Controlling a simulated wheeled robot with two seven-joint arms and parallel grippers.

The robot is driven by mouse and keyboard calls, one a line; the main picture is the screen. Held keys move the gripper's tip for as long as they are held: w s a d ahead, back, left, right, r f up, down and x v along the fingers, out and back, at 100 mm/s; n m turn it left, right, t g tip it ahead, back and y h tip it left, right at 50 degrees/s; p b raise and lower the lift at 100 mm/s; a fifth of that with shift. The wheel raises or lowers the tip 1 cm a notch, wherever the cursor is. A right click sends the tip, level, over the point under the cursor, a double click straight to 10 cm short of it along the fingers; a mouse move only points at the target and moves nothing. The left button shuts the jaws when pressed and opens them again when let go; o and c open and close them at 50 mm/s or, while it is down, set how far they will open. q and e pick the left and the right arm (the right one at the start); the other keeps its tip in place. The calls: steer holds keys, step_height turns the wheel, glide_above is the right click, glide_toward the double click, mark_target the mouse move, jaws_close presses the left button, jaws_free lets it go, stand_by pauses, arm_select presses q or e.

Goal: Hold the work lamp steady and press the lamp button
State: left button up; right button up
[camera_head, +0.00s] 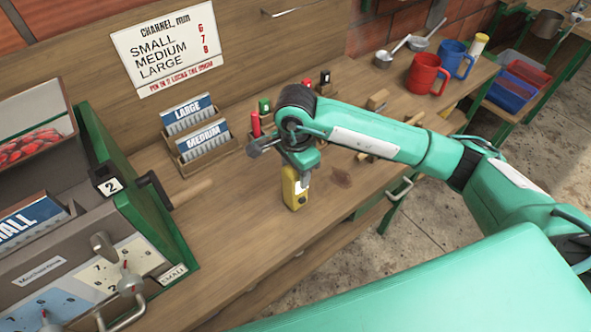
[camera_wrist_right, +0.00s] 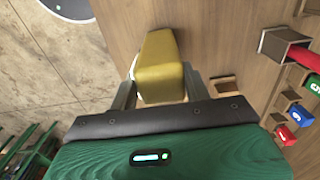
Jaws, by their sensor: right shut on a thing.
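The yellow work lamp (camera_head: 291,190) stands upright on the wooden bench in the head view, with a pale patch near its top and a dark spot low on its front. My right gripper (camera_head: 300,170) reaches down from above and is shut on its upper part. In the right wrist view the yellow lamp (camera_wrist_right: 160,62) sits between the two grey fingers, which touch its sides. I cannot clearly make out the lamp button. My left gripper is not in view.
A grey and green machine (camera_head: 110,215) stands left of the lamp. Card boxes (camera_head: 205,140) and red and green handled items stand behind it. Red (camera_head: 425,75) and blue (camera_head: 455,58) mugs are at the back right. Bare bench lies left of the lamp.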

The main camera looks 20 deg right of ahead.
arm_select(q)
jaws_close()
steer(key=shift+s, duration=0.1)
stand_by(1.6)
